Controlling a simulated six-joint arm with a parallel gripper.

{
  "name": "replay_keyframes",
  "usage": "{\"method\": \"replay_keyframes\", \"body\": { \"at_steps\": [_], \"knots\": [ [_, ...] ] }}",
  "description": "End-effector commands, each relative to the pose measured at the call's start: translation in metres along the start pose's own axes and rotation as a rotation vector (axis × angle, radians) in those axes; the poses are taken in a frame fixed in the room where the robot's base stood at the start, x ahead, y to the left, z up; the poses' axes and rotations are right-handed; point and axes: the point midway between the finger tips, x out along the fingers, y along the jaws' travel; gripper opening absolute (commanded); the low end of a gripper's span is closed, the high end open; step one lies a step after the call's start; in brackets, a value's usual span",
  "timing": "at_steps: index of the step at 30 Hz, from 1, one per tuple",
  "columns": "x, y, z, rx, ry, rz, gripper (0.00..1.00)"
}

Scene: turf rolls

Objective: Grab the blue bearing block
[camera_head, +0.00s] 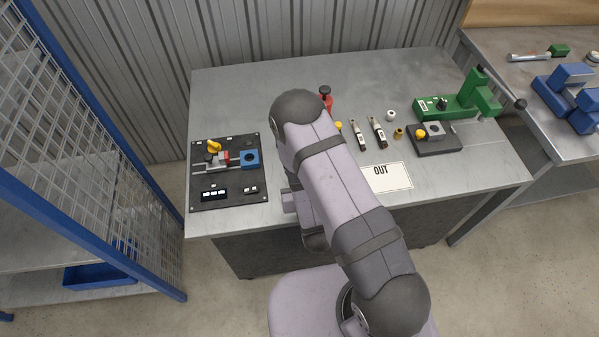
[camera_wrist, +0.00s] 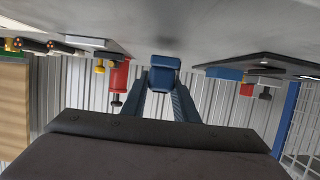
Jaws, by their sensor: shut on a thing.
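In the wrist view, which looks upside down, my gripper (camera_wrist: 162,88) has its blue fingers shut on a blue block (camera_wrist: 165,63). The block is close to the grey tabletop; I cannot tell if it touches it. In the head view my arm hides the gripper and this block. Another blue block with a dark round hole (camera_head: 249,159) sits on the black panel (camera_head: 228,193) at the table's left. In the wrist view a blue piece (camera_wrist: 225,73) shows at that panel, apart from my gripper.
A red object with a dark knob (camera_head: 326,98) stands behind my arm. Right of it are small tools, an OUT card (camera_head: 386,177), a dark fixture (camera_head: 435,147) with a grey block and a green machine (camera_head: 458,106).

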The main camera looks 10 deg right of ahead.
Motion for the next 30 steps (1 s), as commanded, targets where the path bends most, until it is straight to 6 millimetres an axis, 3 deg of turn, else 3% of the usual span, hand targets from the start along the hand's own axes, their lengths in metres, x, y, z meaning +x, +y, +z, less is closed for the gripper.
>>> {"method": "replay_keyframes", "body": {
  "at_steps": [16, 30],
  "knots": [
    [-0.025, 0.000, -0.068, 0.000, 0.002, 0.000, 0.00],
    [-0.027, 0.003, -0.077, 0.003, 0.003, 0.006, 0.00]
  ]
}}
